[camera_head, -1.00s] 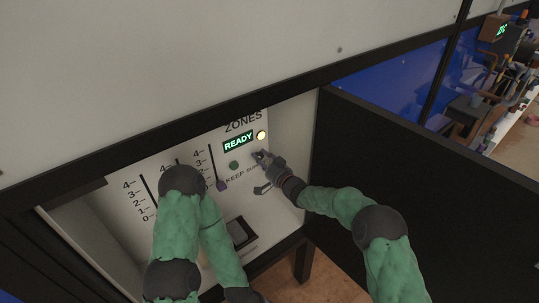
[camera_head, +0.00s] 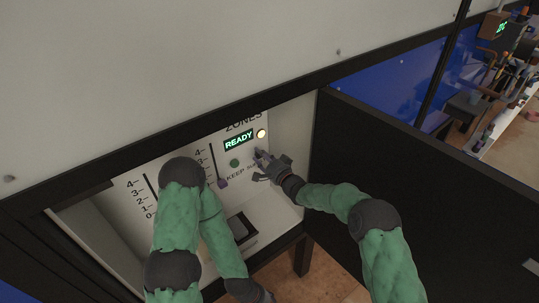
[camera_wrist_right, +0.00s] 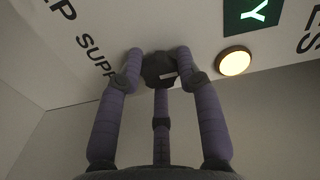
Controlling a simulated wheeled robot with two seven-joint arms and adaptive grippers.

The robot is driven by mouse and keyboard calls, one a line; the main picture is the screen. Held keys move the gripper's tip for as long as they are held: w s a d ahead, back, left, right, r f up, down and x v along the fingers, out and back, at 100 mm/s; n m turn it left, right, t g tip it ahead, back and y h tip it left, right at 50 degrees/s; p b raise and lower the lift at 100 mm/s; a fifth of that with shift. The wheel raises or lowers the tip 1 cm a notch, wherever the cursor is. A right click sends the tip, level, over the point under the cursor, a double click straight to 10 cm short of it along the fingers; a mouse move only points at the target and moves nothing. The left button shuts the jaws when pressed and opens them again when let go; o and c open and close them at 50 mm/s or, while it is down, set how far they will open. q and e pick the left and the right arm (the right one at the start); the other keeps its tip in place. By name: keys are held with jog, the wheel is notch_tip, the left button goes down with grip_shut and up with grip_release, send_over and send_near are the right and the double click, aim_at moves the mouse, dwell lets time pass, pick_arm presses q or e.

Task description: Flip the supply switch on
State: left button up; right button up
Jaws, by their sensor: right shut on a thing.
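The supply switch (camera_wrist_right: 158,72) is a dark round knob with a small pale mark, on the white panel beside the partly hidden "KEEP SUPP…" lettering. My right gripper (camera_wrist_right: 158,62) has its purple-grey fingers around the knob, shut on it. In the head view my right gripper (camera_head: 262,164) is at the panel's right side, hiding most of the switch. The panel display (camera_head: 239,141) reads READY in green, and a round lamp (camera_head: 262,133) beside it glows pale yellow. My left arm bends in front of the panel; its gripper is not visible.
A dark green round button (camera_head: 234,163) and several sliders with numbered scales, one with a purple knob (camera_head: 223,183), are left of the switch. A dark-framed square (camera_head: 243,230) is below. The open black door (camera_head: 400,170) stands right of my right arm.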

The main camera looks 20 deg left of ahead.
jog(key=shift+s+a+f, duration=0.1)
jog(key=shift+s+a, duration=0.05)
jog(key=shift+s, duration=0.05)
dwell(0.3)
jog(key=o, duration=1)
jog(key=shift+c, duration=0.2)
jog(key=shift+o, duration=1)
jog(key=shift+s+r, duration=0.15)
jog(key=shift+r, duration=0.05)
pick_arm(q)
jog(key=shift+s, duration=0.15)
jog(key=shift+a+f, duration=0.15)
jog(key=shift+a, duration=0.4)
jog(key=shift+a+f, duration=0.15)
jog(key=shift+a, duration=0.35)
pick_arm(e)
jog(key=v, duration=1.2)
jog(key=shift+s, duration=0.1)
